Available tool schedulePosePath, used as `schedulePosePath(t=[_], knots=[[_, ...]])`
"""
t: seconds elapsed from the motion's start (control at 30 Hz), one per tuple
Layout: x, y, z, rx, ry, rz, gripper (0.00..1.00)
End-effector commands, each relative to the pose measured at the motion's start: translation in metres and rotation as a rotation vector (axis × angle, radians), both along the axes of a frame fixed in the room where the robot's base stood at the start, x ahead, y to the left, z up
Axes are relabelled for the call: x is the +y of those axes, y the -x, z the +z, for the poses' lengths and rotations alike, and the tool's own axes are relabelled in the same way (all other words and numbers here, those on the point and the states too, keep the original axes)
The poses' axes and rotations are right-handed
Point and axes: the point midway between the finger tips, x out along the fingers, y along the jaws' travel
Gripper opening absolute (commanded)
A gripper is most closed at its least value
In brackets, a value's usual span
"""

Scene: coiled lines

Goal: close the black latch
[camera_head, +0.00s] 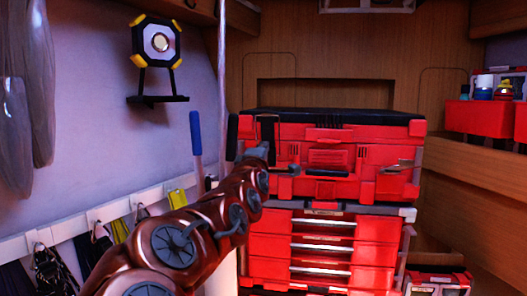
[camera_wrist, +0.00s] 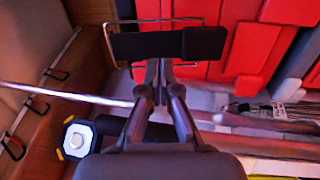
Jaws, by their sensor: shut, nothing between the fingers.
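The black latch (camera_head: 266,130) shows in the head view as an upright dark piece at the left end of the red toolbox (camera_head: 345,134). In the wrist view the latch (camera_wrist: 203,43) is a wide black bar with a thin metal wire loop around it, in front of red panels. My gripper (camera_head: 257,151) reaches up from the lower left to the latch's lower part. In the wrist view my gripper (camera_wrist: 159,68) has its fingers together and empty, with the tips at the bar's lower edge. I cannot tell whether they touch it.
Red drawers (camera_head: 320,247) stand below the toolbox. A work lamp (camera_head: 157,42) hangs on the left wall. Red bins (camera_head: 478,117) sit on the right shelf.

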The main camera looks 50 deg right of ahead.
Motion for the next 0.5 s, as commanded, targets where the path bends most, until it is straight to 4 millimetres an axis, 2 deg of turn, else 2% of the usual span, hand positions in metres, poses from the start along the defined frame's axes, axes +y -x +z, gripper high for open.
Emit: schedulePosePath(t=[0.2, 0.5], knots=[[0.031, 0.016, -0.007, -0.004, 0.006, 0.005, 0.00], [0.064, 0.036, -0.016, -0.002, 0.002, 0.003, 0.00]])
